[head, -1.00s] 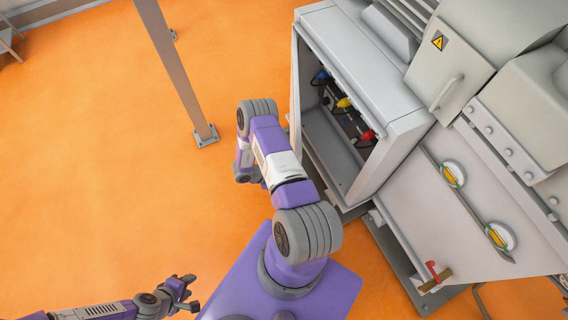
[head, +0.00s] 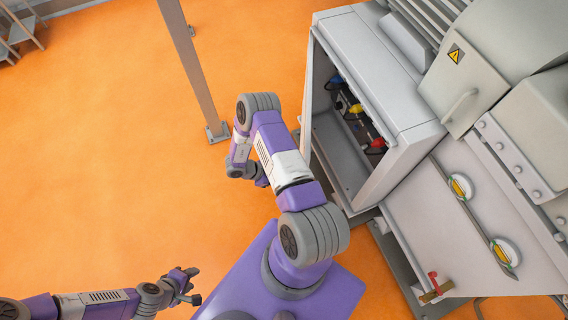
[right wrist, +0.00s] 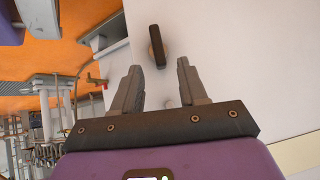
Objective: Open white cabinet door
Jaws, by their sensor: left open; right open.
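The white cabinet (head: 372,70) stands at the upper right in the head view, and its open front shows the inside. A thin panel edge (head: 307,80) at its left side looks like the door, swung out and seen nearly edge-on. In the right wrist view a dark handle (right wrist: 157,46) sits on a white panel (right wrist: 220,50), apparently that door. My right gripper (right wrist: 159,66) is open, with the handle just beyond and roughly between its fingertips. It is hidden in the head view. My left gripper (head: 188,286) is open and empty at the lower left, away from the cabinet.
Blue, yellow and red connectors (head: 356,108) are inside the cabinet. A grey post (head: 190,70) stands on the orange floor left of it. Grey machinery (head: 470,190) with a red-handled valve (head: 435,284) lies to the right.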

